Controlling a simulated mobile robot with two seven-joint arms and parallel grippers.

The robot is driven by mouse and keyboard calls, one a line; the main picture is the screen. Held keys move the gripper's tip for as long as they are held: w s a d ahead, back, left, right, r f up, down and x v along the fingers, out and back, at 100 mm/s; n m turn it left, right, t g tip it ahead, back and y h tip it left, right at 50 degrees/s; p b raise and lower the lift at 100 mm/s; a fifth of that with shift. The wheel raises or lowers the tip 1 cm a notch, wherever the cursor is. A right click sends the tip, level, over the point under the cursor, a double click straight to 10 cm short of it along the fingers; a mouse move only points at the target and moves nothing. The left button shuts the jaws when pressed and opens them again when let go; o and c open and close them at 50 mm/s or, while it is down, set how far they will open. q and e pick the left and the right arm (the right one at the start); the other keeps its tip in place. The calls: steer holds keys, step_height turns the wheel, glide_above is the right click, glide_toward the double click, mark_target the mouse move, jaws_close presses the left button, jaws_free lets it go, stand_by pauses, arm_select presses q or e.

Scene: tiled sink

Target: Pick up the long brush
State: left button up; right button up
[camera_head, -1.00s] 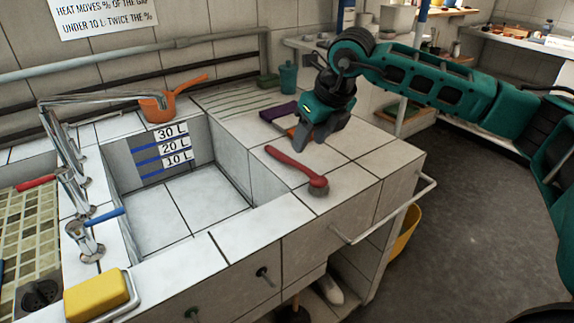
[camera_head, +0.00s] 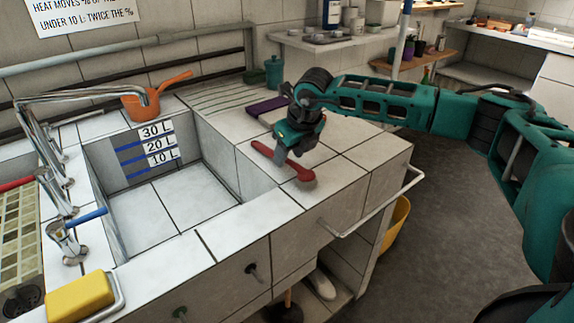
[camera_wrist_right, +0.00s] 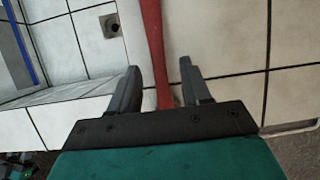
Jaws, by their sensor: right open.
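The long brush with its red handle (camera_head: 262,149) and round head (camera_head: 301,179) lies on the tiled counter right of the sink basin. My right gripper (camera_head: 281,160) is over the handle, pointing down, and hides part of it. In the right wrist view the red handle (camera_wrist_right: 155,50) runs between the two open fingers of my right gripper (camera_wrist_right: 160,84). The fingers stand on either side of the handle with gaps; I cannot tell their exact height above the counter. My left gripper is not in view.
The sink basin (camera_head: 180,200) is just left of the brush. An orange pan (camera_head: 142,106) sits behind the basin. A metal rail (camera_head: 375,208) runs along the counter's right side.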

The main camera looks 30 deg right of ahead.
steer(key=shift+x, duration=0.85)
steer(key=shift+c, duration=0.3)
jaws_close()
steer(key=shift+r, duration=0.1)
